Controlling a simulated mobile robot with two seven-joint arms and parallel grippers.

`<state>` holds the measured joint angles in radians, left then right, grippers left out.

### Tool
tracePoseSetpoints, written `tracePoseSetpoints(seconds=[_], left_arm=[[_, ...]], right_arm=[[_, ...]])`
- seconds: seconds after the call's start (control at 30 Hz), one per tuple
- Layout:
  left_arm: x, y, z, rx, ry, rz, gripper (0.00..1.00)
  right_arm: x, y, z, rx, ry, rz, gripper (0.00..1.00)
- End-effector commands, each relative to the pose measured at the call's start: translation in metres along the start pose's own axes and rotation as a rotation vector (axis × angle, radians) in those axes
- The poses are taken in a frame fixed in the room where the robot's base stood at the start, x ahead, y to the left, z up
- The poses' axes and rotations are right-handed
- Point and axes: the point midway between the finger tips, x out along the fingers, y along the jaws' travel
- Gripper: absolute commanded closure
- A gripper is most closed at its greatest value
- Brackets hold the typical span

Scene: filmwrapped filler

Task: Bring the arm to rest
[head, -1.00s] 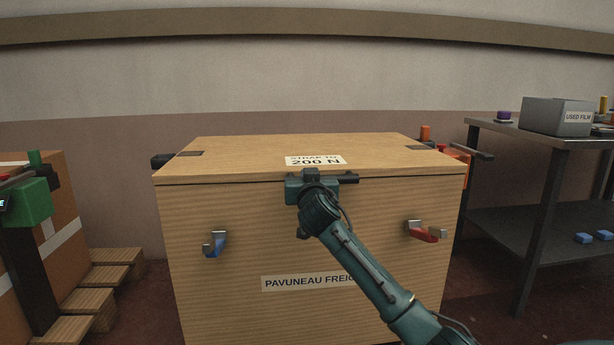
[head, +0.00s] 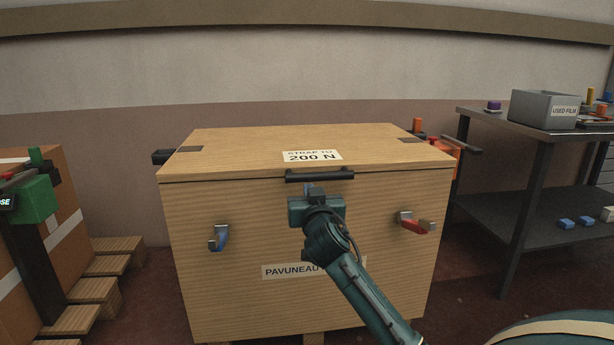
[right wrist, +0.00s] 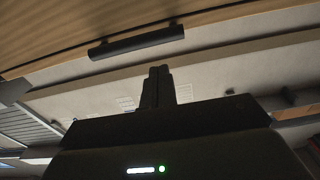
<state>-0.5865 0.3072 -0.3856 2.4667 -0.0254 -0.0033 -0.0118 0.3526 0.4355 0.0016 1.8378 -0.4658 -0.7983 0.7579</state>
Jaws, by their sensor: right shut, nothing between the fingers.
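My right gripper (head: 309,188) is in front of the wooden crate (head: 240,290), just below the black handle (head: 320,175) on the lid's front edge. In the right wrist view its fingers (right wrist: 158,86) are together with nothing between them. The handle also shows there (right wrist: 136,42), apart from the fingers. The crate's lid (head: 250,150) is down. My right arm hides part of the crate's front and its lower label. My left gripper is in neither view.
A blue latch (head: 220,240) and a red latch (head: 415,225) are on the crate's front. A dark table (head: 530,130) with a grey bin (head: 543,110) stands at right. A brown carton (head: 65,225) on a pallet and a green device (head: 36,200) are at left.

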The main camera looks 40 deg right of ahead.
Motion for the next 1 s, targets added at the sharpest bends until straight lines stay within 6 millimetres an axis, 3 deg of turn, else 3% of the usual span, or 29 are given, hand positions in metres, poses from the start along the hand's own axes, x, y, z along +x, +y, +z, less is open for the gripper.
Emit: tracePoseSetpoints(seconds=[0.33,0.47,0.57,0.7,0.77,0.9,1.0], left_arm=[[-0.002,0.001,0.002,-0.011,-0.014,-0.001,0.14],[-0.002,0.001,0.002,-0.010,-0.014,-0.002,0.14],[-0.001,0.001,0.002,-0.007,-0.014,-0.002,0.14],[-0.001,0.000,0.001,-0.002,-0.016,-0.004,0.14],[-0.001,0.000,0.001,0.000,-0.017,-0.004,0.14],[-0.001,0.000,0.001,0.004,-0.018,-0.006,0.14],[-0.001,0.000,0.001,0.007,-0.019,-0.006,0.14]], right_arm=[[-0.009,-0.001,0.004,-0.002,0.002,-0.004,1.00],[-0.025,-0.021,0.020,-0.042,-0.007,-0.082,1.00],[-0.060,-0.056,0.047,-0.103,-0.012,-0.227,1.00],[-0.142,-0.113,0.084,-0.166,0.000,-0.493,1.00],[-0.182,-0.132,0.093,-0.171,0.014,-0.599,1.00],[-0.265,-0.160,0.096,-0.136,0.060,-0.786,1.00],[-0.313,-0.168,0.088,-0.088,0.095,-0.872,1.00]])
